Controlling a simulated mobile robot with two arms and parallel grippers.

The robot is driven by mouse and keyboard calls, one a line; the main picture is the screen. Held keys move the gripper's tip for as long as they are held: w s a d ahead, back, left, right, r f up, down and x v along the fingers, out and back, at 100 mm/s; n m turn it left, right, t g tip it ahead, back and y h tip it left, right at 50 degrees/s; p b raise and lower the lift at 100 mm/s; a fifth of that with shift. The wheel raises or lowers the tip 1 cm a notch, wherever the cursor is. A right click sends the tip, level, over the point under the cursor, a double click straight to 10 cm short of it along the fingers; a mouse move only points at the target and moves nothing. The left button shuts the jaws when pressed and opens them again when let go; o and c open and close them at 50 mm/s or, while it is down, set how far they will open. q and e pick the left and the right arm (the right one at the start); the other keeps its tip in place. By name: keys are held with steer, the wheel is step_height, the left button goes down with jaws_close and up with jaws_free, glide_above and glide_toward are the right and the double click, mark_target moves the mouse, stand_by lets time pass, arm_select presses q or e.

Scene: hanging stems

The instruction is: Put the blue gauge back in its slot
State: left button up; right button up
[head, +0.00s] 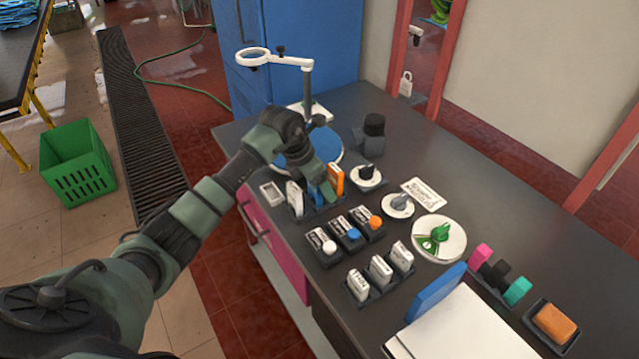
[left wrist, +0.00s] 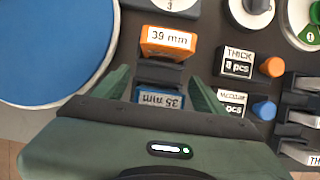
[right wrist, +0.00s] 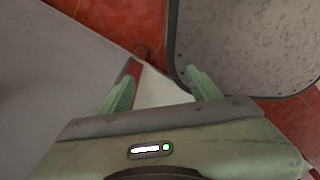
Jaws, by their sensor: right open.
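The blue gauge (left wrist: 160,99), labelled 35 mm, stands in a dark rack (head: 322,219) between a white gauge (head: 295,196) and an orange gauge (head: 337,179). How deep it sits in the rack is hidden. In the left wrist view the orange gauge (left wrist: 167,41) reads 39 mm. My left gripper (head: 326,188) is over the rack. Its fingers (left wrist: 160,76) are apart, one on each side of the blue gauge, with visible gaps. My right gripper (right wrist: 160,74) is open and empty, away from the rack.
Blocks with white, blue and orange knobs (head: 346,236) and a second rack with several white gauges (head: 380,272) stand close by. Dials (head: 398,206), a ring stand (head: 308,85) and a blue disc (head: 328,150) are also on the grey counter.

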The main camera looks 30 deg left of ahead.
arm_select(q)
steer(key=shift+r, duration=0.1)
steer(key=b+v, duration=0.1)
steer(key=v, duration=0.6)
steer(key=shift+r+b, duration=0.25)
steer(key=shift+b, duration=0.15)
steer(key=shift+s+a, duration=0.15)
